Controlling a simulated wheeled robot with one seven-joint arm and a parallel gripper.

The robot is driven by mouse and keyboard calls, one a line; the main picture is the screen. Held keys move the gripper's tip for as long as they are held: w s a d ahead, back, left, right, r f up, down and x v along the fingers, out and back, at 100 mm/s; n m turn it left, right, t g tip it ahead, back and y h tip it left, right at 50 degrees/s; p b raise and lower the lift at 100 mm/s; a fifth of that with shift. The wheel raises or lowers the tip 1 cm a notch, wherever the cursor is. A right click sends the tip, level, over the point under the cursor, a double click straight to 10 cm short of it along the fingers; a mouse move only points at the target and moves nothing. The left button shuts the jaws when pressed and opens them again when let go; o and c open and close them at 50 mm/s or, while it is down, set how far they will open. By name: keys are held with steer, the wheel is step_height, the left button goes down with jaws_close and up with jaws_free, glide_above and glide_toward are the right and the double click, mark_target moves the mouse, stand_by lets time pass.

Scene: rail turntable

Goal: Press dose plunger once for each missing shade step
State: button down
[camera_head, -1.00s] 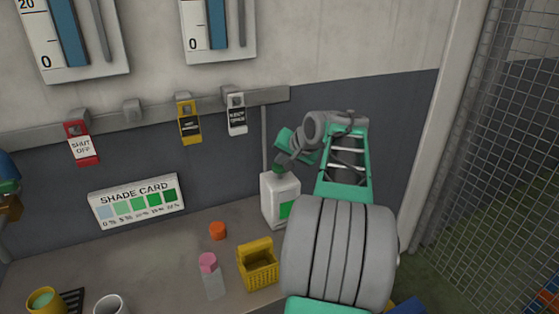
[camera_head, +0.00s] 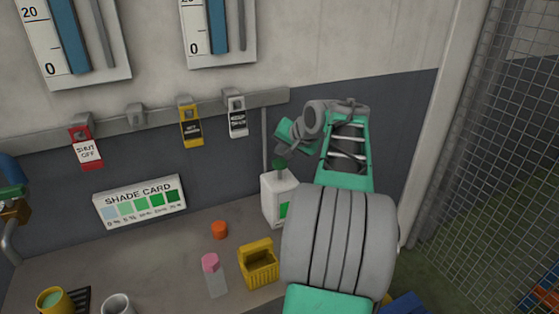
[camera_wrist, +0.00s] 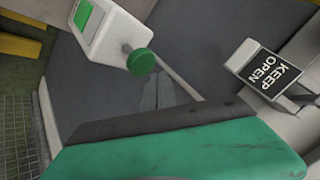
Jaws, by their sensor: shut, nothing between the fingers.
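A white dose bottle (camera_head: 270,207) with a green label stands on the bench against the wall. Its round green plunger knob (camera_head: 280,163) stands up from the top. In the wrist view the bottle (camera_wrist: 112,28) and knob (camera_wrist: 141,62) are clear of my gripper. My gripper (camera_head: 282,151) is shut and empty, just above the knob with a small gap. A shade card (camera_head: 146,204) on the wall shows a row of patches from pale blue to dark green. A yellow cup (camera_head: 66,301) holding pale green liquid (camera_head: 49,299) stands at the front left.
A grey cup (camera_head: 117,304) is front left. Tags hang from the rail, including a keep-open tag (camera_wrist: 266,72). Wire mesh is at right.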

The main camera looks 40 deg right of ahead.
mark_target(282, 164)
step_height(282, 164, up, 4)
steer(key=p, duration=0.3)
steer(key=shift+r, duration=0.2)
steer(key=shift+f, duration=0.1)
steer(key=a+f+n+g+y, duration=0.15)
steer(key=a+n, duration=0.25)
steer(key=a, duration=1.4)
steer(key=s+a+f+n+g, duration=0.1)
steer(key=s+a+f+n, duration=0.2)
steer(key=s+a, duration=0.5)
steer(key=s+a+f+n+g, duration=0.2)
steer(key=s+a+f+n, duration=0.2)
steer(key=a, duration=0.5)
steer(key=s+f, duration=0.2)
steer(key=s, duration=0.1)
steer(key=shift+s+a, duration=0.4)
